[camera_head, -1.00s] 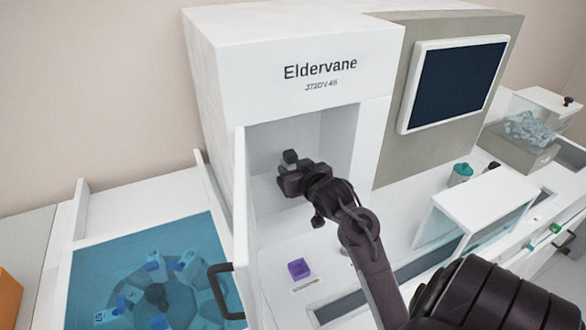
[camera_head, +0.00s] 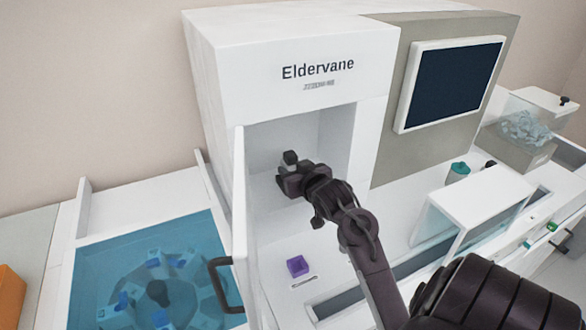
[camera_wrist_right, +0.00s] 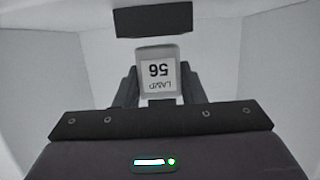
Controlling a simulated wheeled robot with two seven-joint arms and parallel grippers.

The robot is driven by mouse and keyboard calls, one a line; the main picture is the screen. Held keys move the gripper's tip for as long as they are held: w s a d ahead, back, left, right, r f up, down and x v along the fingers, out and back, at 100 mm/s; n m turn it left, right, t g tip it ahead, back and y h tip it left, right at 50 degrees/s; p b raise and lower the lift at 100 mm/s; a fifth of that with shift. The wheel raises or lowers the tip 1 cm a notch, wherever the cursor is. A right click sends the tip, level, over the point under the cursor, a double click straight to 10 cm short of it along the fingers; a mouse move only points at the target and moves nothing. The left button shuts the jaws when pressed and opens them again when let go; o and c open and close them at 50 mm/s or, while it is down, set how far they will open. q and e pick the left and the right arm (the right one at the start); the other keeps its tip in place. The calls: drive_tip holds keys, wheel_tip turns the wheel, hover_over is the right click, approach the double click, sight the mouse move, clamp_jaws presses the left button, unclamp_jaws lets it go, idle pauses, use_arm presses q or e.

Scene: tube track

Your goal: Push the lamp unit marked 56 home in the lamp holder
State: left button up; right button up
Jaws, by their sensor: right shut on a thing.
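The lamp unit (camera_wrist_right: 159,74), a pale grey block with a white label, shows in the right wrist view. Its label reads LAMP 56, upside down in the picture. My right gripper (camera_head: 291,181) is inside the open white chamber and shut on this lamp unit, with a finger on each side. A dark block (camera_wrist_right: 154,21), which looks like the lamp holder, is just beyond the lamp unit; it also shows in the head view (camera_head: 289,157). A narrow gap shows between them in the wrist view; whether they touch cannot be told. My left gripper is out of view.
The chamber's open door (camera_head: 240,220) stands left of my right arm. A blue-covered carousel (camera_head: 150,255) is at left. A white hood (camera_head: 485,205) and a teal-lidded jar (camera_head: 458,171) are at right.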

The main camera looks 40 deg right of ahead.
drive_tip(key=shift+s+r, duration=0.1)
drive_tip(key=shift+p, duration=0.35)
idle(0.4)
drive_tip(key=shift+f, duration=1.25)
idle(1.6)
drive_tip(key=o, duration=1.2)
drive_tip(key=shift+b+v, duration=0.85)
drive_tip(key=shift+v, duration=2.95)
